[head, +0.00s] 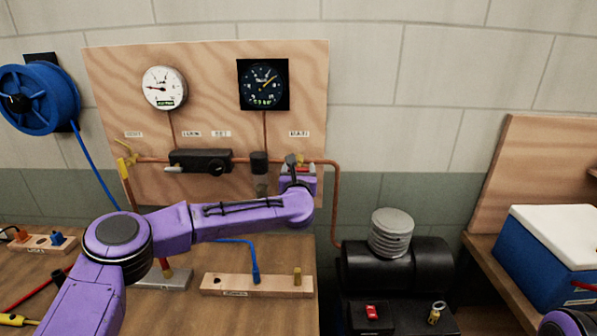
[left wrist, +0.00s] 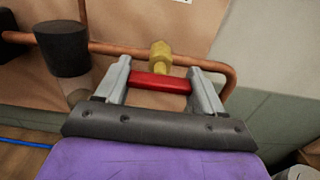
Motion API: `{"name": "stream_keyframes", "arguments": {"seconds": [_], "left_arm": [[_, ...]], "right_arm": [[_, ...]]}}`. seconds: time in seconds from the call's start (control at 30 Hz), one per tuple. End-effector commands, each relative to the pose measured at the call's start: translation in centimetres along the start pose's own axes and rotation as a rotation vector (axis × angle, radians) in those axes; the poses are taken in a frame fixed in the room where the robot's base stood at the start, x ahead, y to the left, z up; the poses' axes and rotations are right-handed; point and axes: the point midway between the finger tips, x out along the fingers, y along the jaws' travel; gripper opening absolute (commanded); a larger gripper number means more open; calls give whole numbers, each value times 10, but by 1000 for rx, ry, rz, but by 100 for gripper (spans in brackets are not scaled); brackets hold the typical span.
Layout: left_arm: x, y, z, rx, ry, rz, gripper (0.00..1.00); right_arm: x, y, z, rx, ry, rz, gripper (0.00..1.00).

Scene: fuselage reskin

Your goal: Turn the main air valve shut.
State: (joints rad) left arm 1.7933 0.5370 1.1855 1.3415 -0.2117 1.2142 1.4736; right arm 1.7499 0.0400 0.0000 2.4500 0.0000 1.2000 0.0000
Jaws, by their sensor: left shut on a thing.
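The main air valve has a brass body (left wrist: 160,56) on a copper pipe, with a red handle (left wrist: 160,83). In the left wrist view the handle runs roughly parallel to the pipe. My left gripper (left wrist: 163,86) is shut on the handle, one grey finger at each end of it. In the head view my left gripper (head: 298,168) is at the right part of the wooden board, below a small white label, and mostly hides the valve. My right gripper is out of view.
The wooden board (head: 212,75) carries a white gauge (head: 164,88), a dark gauge (head: 263,85) and a black regulator (head: 201,161). The copper pipe (head: 334,200) bends down toward a black compressor (head: 397,266). A blue cooler (head: 543,252) stands at the right.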

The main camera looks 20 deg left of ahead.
Motion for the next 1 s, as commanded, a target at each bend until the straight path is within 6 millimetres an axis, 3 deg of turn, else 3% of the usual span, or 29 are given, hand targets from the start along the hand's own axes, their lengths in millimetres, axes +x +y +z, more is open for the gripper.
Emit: {"name": "stream_keyframes", "arguments": {"seconds": [0.37, 1.0], "left_arm": [[0, 0, -3, 196, -2, 0, 38], [0, 0, 0, 801, -2, 1, 38]], "right_arm": [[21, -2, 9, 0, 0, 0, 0], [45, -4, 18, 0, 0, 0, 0]]}}
